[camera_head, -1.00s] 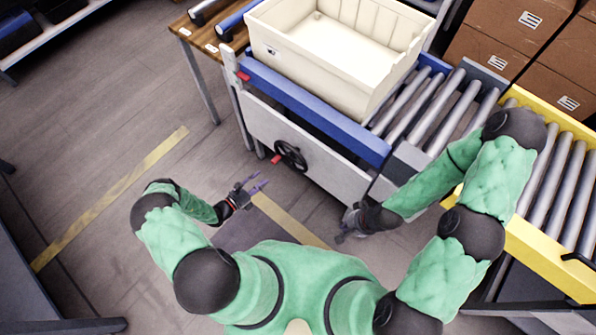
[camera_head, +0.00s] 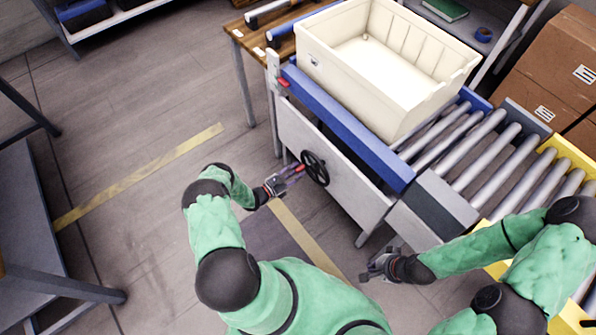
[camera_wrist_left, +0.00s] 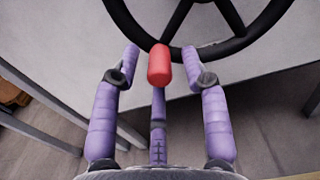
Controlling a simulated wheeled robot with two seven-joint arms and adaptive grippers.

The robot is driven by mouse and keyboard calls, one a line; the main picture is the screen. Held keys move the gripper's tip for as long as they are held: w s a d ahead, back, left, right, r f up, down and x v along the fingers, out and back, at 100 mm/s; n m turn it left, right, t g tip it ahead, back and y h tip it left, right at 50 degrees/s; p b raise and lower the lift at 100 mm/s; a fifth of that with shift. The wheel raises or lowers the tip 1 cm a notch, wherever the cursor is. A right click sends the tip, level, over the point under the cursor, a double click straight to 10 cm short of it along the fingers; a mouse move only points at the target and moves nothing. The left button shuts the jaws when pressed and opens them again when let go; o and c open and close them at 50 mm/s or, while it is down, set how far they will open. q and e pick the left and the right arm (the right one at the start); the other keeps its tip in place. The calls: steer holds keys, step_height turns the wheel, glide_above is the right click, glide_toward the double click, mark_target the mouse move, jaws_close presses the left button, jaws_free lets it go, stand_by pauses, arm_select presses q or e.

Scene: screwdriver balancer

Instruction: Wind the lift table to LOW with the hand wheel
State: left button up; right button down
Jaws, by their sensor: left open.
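The black hand wheel (camera_head: 315,168) is on the pale side panel of the lift table (camera_head: 335,178). Its red handle (camera_wrist_left: 159,66) sticks out from the lower rim toward me in the left wrist view. My left gripper (camera_head: 297,171) is at the left side of the wheel in the head view. Its purple fingers are open, one on each side of the red handle and a third below it; I see gaps at both sides. My right gripper (camera_head: 372,267) hangs in front of the table's near end, away from the wheel; its jaws are too small to judge.
A cream crate (camera_head: 390,65) sits on top of the lift table. A red marker (camera_head: 283,82) is on the post at its left corner. Roller conveyor (camera_head: 520,180) runs to the right.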

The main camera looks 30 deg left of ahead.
arm_select(q)
steer(key=shift+w+d, duration=0.25)
steer(key=shift+w, duration=0.3)
jaws_close()
